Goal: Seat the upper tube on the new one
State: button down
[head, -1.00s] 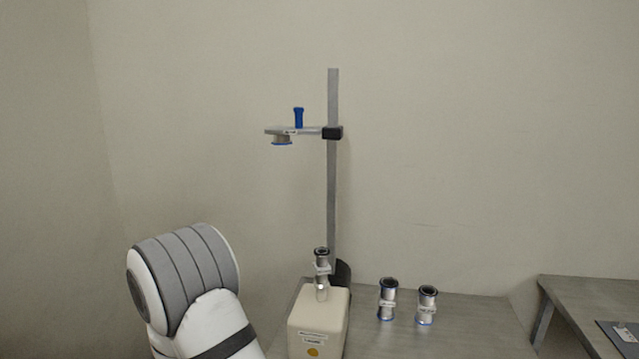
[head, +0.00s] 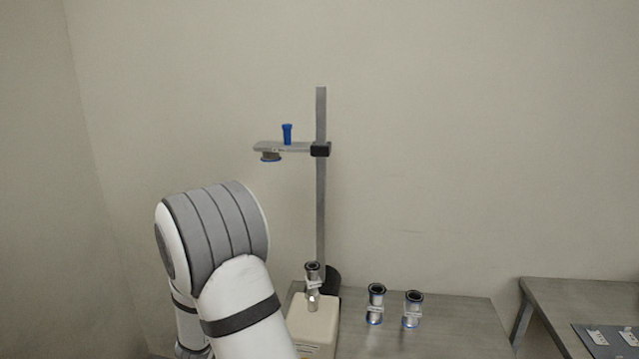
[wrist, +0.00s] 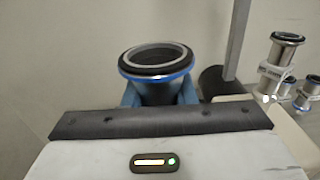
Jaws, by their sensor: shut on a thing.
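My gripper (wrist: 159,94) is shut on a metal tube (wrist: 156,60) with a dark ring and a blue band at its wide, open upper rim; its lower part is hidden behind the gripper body. In the head view the gripper and this tube are out of sight. Another metal tube (head: 312,285) stands upright on the cream pump box (head: 312,325); it also shows at the right of the wrist view (wrist: 277,62), apart from the held tube. Above, a stand arm (head: 297,148) carries a short blue-edged fitting (head: 270,156) and a blue knob (head: 287,134).
Two more tubes stand on the grey table (head: 440,325), a left one (head: 375,303) and a right one (head: 412,309). The stand post (head: 321,210) rises behind the pump box. A second table (head: 570,300) with a dark mat (head: 605,340) is at right.

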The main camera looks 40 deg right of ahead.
jog(key=s+d+r+m+g+h+p, duration=0.2)
jog(key=s+d+r+m+g+p, duration=0.3)
jog(key=d+r, duration=0.35)
jog(key=s+d+r+m+g+h+p, duration=0.2)
jog(key=s+d+r+m+g+p, duration=0.25)
jog(key=d+r+g, duration=0.4)
jog(key=shift+n+t, duration=0.35)
jog(key=shift+w+a+f+b, duration=0.1)
jog(key=shift+w+f+b, duration=0.05)
jog(key=shift+f+b, duration=1.05)
jog(key=shift+w+f+b, duration=0.1)
jog(key=shift+f+b, duration=0.7)
jog(key=shift+f, duration=0.75)
jog(key=shift+a+f+b, duration=0.1)
jog(key=shift+f+b, duration=0.25)
jog(key=shift+f, duration=0.2)
jog(key=c, duration=1.1)
grip_release()
jog(key=shift+a, duration=0.15)
jog(key=a+b, duration=0.1)
jog(key=a, duration=0.6)
jog(key=shift+w+a, duration=0.25)
